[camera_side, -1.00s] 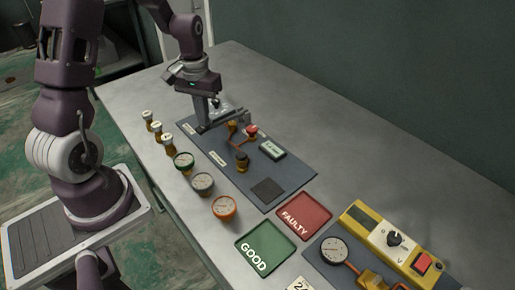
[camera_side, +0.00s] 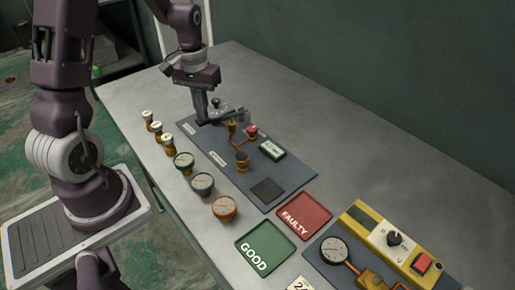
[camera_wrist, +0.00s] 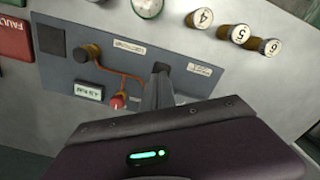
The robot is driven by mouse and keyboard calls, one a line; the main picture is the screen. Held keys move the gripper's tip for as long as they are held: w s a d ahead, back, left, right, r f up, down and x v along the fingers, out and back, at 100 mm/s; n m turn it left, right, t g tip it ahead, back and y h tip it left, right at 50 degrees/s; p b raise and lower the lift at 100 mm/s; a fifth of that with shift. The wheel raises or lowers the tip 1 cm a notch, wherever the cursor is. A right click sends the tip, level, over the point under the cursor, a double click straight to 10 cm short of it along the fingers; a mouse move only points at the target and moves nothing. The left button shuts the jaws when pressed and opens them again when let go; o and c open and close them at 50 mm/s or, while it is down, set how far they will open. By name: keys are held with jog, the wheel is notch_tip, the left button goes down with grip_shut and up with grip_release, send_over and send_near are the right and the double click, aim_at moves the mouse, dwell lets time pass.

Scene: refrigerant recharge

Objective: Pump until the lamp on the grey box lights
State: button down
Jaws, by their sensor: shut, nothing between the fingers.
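My gripper (camera_side: 203,118) is shut and empty, pointing down at the far end of the dark mat (camera_side: 255,170). A grey device with a black knob (camera_side: 216,103) stands right beside it, partly hidden by my fingers. In the wrist view my gripper's fingertips (camera_wrist: 161,70) are over the mat, next to a printed label. Orange pipework (camera_side: 232,128) on the mat leads to a red knob (camera_side: 251,130) and a dark-topped brass fitting (camera_side: 242,157). I cannot make out a lit lamp.
Three white-capped brass fittings (camera_side: 157,127) and three round gauges (camera_side: 203,183) line the mat's left side. A green GOOD tray (camera_side: 266,247) and a red FAULTY tray (camera_side: 303,216) lie nearer. A yellow unit (camera_side: 395,240) stands at right. The table's far right is clear.

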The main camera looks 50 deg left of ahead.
jog(key=shift+f, duration=0.65)
jog(key=shift+r, duration=1.6)
jog(key=shift+r, duration=0.15)
notch_tip(320, 180, up, 4)
jog(key=shift+r, duration=0.25)
jog(key=s+d+r+m+t, duration=0.2)
jog(key=d+r, duration=0.4)
jog(key=d, duration=0.1)
jog(key=s+d+r+m+t, duration=0.3)
jog(key=s+d+r+m, duration=0.1)
jog(key=s+d, duration=0.6)
jog(key=s+r, duration=0.1)
jog(key=s, duration=0.2)
jog(key=shift+s+d+t, duration=0.15)
jog(key=shift+s+t, duration=0.15)
jog(key=shift+s, duration=0.1)
